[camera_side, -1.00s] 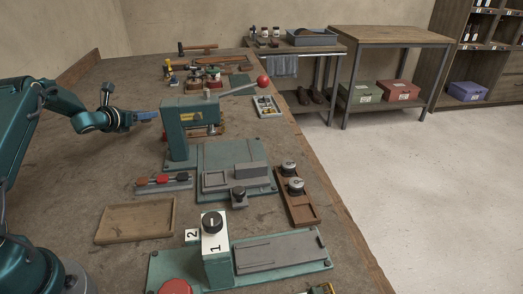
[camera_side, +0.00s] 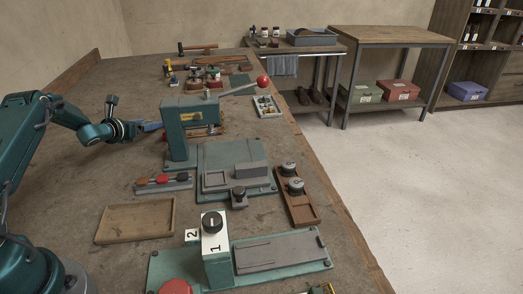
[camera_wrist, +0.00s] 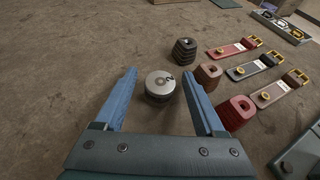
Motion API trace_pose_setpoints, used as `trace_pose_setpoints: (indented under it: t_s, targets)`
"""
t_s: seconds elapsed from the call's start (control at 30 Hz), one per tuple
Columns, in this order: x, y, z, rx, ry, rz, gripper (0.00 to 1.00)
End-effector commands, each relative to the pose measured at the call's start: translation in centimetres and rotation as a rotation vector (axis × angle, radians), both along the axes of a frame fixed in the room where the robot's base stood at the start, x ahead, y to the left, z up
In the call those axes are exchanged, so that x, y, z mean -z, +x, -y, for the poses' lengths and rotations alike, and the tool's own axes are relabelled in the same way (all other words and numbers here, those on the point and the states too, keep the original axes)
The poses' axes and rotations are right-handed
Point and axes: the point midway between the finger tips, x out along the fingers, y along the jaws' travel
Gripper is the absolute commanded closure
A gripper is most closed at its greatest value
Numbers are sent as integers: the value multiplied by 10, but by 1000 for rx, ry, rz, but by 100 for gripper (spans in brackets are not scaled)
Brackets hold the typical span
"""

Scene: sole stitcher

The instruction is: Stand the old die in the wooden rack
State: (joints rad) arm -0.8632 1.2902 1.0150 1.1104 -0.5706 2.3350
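A round grey metal die (camera_wrist: 160,86) marked 2 stands on the bench in the wrist view, between the blue fingers of my gripper (camera_wrist: 159,75). The fingers are wide apart, with a gap on each side of the die; I cannot tell their height relative to it. In the side view my gripper (camera_side: 152,126) is low over the bench, partly behind the green press, and the die there is not visible. A brown wooden rack (camera_side: 307,214) lies right of the press base. It holds two round dies (camera_side: 295,185), and its near end is empty.
The green press (camera_side: 178,135) with its red-knobbed lever stands just right of my gripper. In the wrist view a dark stack (camera_wrist: 185,50), reddish blocks (camera_wrist: 236,112) and buckled straps (camera_wrist: 234,48) lie right of the die. A shallow wooden tray (camera_side: 135,235) is empty.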

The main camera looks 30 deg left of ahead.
Motion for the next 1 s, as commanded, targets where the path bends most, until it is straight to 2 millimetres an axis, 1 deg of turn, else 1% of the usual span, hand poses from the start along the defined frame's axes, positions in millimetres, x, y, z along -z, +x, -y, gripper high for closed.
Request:
trace_pose_setpoints:
  t_s: [0.17,0.37,0.57,1.0]
  targets:
    - [-4,0,0,0,1,1,28]
    - [-9,-12,3,0,-3,-2,28]
    - [-17,-31,9,-3,-2,0,28]
    - [-40,-82,26,-3,-1,0,28]
